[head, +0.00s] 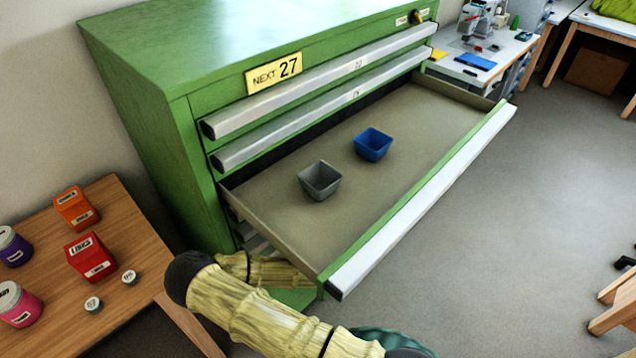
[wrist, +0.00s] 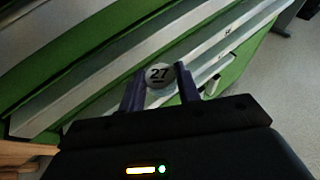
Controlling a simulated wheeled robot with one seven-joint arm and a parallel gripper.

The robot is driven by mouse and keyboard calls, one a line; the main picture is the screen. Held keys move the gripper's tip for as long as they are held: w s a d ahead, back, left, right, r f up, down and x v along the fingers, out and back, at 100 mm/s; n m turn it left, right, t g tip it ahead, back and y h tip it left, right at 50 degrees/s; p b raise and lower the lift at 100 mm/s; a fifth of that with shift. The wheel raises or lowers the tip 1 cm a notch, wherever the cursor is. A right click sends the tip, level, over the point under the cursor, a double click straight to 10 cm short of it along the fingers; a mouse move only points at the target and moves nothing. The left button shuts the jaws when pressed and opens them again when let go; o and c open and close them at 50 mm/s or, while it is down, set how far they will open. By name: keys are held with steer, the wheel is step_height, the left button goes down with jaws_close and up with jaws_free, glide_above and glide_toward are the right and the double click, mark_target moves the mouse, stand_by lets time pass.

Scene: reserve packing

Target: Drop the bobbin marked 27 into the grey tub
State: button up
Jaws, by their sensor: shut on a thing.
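The bobbin marked 27 (wrist: 159,74) is a small round piece with a pale top, held between the two purple fingers of my gripper (wrist: 160,88) in the wrist view. My gripper is shut on it, in front of the green cabinet's drawer fronts. In the head view my gripper and the bobbin are not seen; only my arm shows at the bottom. The grey tub (head: 319,181) stands upright in the open drawer, and its visible inside looks empty. A blue tub (head: 373,145) stands behind it to the right.
The open drawer (head: 430,150) juts out from the green cabinet (head: 150,60), which bears a "NEXT 27" sign (head: 273,74). A wooden table (head: 130,215) at left holds several containers and two small bobbins (head: 93,304) (head: 129,277). Floor right of the drawer is clear.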

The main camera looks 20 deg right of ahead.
steer(key=shift+w, duration=0.1)
stand_by(0.3)
steer(key=shift+f, duration=0.2)
steer(key=s+f, duration=0.4)
steer(key=f, duration=0.1)
steer(key=shift+s, duration=0.2)
